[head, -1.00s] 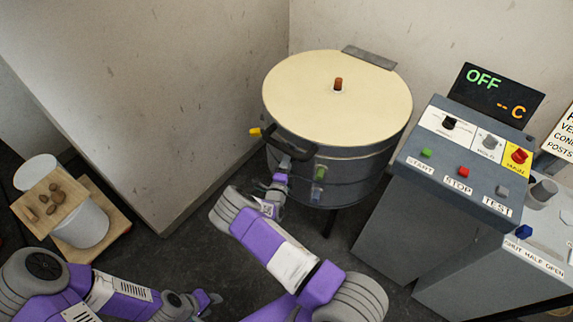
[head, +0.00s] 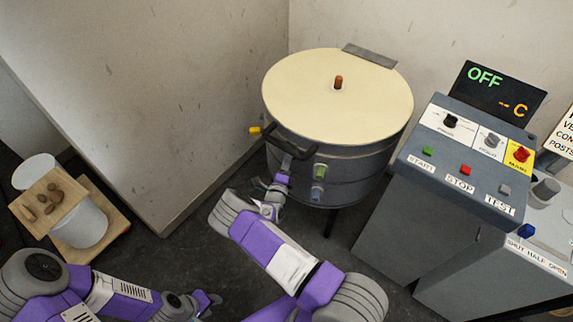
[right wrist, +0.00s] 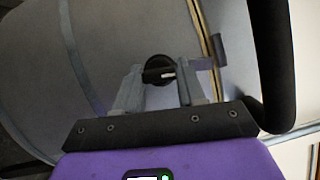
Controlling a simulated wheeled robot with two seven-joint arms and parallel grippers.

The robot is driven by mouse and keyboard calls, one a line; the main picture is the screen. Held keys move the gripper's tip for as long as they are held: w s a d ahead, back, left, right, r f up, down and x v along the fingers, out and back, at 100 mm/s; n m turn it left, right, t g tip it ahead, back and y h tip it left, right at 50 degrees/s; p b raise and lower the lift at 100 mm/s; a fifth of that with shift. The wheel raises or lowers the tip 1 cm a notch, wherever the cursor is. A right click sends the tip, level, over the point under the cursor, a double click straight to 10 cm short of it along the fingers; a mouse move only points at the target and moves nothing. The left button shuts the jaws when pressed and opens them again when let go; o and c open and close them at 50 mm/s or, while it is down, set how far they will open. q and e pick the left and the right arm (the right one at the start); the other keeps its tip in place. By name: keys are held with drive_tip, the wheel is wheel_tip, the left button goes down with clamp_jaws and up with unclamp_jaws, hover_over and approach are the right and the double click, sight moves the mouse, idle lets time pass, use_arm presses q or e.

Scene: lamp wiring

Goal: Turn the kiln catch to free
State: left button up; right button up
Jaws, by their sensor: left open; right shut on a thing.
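The kiln (head: 338,100) is a grey drum with a cream lid, standing in the corner. In the right wrist view its catch (right wrist: 159,70) is a small dark round knob with a bar and a pale mark, on the grey kiln wall below the rim. My right gripper (right wrist: 160,80) has its two fingers on either side of the catch, shut on it. In the head view my right gripper (head: 286,166) is at the kiln's front below the black handle, and the catch is hidden. My left gripper (head: 210,300) is open and empty, low over the floor, away from the kiln.
A black handle (head: 290,148) juts from the kiln's front, close to my right gripper. Green (head: 320,170) and blue (head: 318,193) fittings sit beside it. A control desk (head: 455,165) reading OFF stands right. A white bucket (head: 82,222) with a board stands left.

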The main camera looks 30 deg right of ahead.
drive_tip(key=shift+w+a+f+m+g+h+b, duration=0.1)
drive_tip(key=shift+m+g+h+b, duration=1.05)
drive_tip(key=shift+m, duration=2.2)
drive_tip(key=shift+w+d+f+m+g+h+b, duration=0.25)
drive_tip(key=shift+m+h+b, duration=1.15)
drive_tip(key=shift+m+b, duration=1.6)
drive_tip(key=shift+s+a+m+g+h+b, duration=0.2)
drive_tip(key=shift+m+g+h+b, duration=0.9)
drive_tip(key=shift+m, duration=2.65)
drive_tip(key=shift+w+r+m+h+b, duration=0.1)
drive_tip(key=shift+m+h+b, duration=0.2)
drive_tip(key=shift+b, duration=0.1)
drive_tip(key=o, duration=1.1)
drive_tip(key=shift+c, duration=0.2)
drive_tip(key=shift+a, duration=0.15)
